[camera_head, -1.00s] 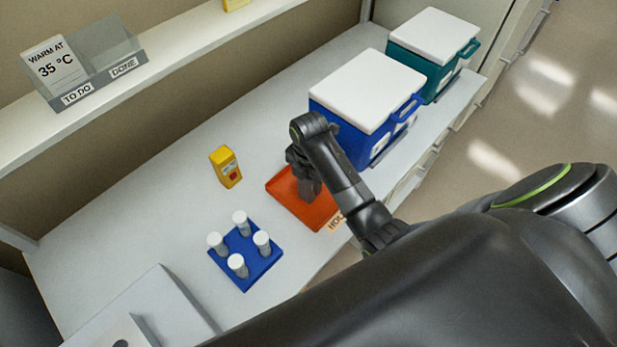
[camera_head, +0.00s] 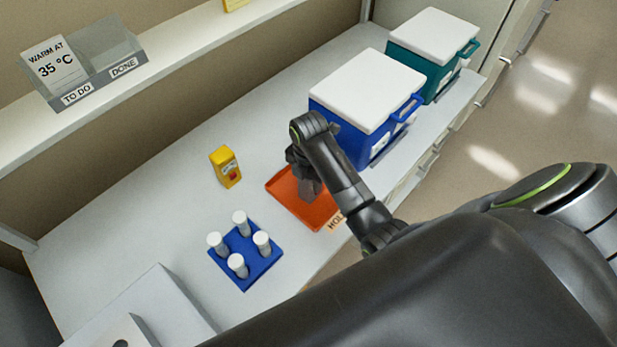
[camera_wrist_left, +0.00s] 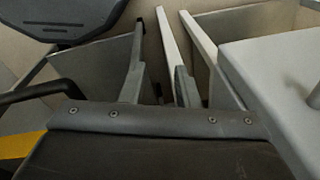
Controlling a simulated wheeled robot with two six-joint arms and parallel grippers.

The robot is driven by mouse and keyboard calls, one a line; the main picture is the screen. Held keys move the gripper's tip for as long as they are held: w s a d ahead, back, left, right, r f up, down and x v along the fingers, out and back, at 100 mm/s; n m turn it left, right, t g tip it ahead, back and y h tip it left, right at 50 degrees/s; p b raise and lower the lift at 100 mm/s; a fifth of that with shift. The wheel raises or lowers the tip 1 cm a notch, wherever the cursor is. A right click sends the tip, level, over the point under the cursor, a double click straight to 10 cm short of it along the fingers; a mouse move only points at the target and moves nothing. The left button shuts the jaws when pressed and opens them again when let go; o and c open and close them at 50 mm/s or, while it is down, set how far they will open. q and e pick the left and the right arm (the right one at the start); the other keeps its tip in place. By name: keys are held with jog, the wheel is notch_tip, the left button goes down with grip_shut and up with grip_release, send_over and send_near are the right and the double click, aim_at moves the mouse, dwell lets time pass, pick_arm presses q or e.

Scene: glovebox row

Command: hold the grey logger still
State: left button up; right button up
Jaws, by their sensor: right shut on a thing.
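My right gripper (camera_head: 302,172) points down over the orange tray (camera_head: 285,190), which has a "HOL..." label at its front edge. The gripper is shut on a small dark grey thing at the tray, which I take to be the grey logger (camera_head: 310,189). My gripper and arm cover most of it, so its face and whether it touches the tray floor cannot be told. My left gripper (camera_wrist_left: 158,75) shows only in the left wrist view, with its two fingers apart and nothing visible between them.
A blue rack (camera_head: 246,277) with several white-capped vials and a yellow device (camera_head: 226,167) stand on the bench. A blue cooler box (camera_head: 340,120) and a teal one (camera_head: 440,80) stand behind the tray. A "TO DO"/"DONE" card holder (camera_head: 100,85) sits on the shelf.

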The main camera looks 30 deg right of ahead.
pick_arm(q)
grip_shut()
dwell(1.4)
